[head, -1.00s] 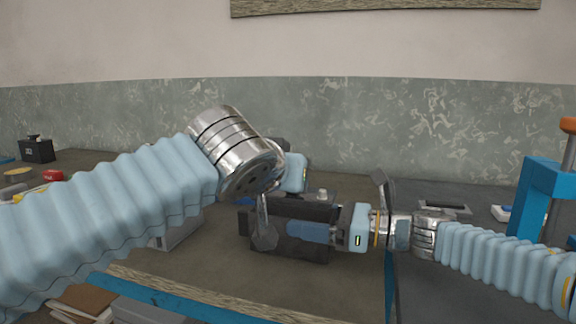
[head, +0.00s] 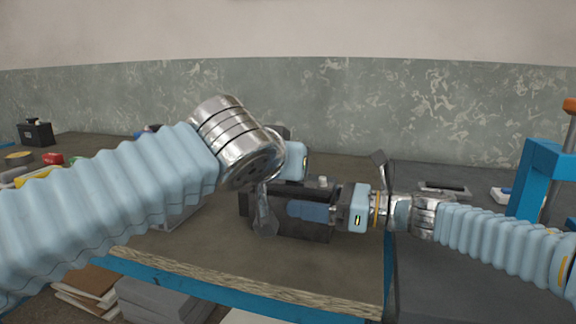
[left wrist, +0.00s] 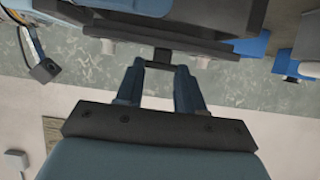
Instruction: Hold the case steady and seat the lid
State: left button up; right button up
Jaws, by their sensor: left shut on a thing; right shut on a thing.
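The dark case (head: 292,232) stands on the table in the middle of the head view. My right gripper (head: 300,210) reaches in from the right and is shut on it, a blue finger along its near side. The black lid (left wrist: 220,53) shows in the left wrist view, with pale posts and a dark grip piece. My left gripper (left wrist: 161,66) is shut on that piece. In the head view the left wrist covers part of the lid and case, and the left fingers are mostly hidden. The lid is over the case; I cannot tell whether a gap remains.
A blue press-like frame (head: 541,180) stands at the right. A small black box (head: 36,133) and a red item (head: 53,159) are at the far left. A dark tray (head: 444,188) lies behind my right arm. Grey boxes (head: 160,300) sit below the table's front edge.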

pick_arm(q)
jog(key=shift+f, duration=0.8)
dwell(1.9)
jog(key=o, duration=1.2)
jog(key=shift+r, duration=3.5)
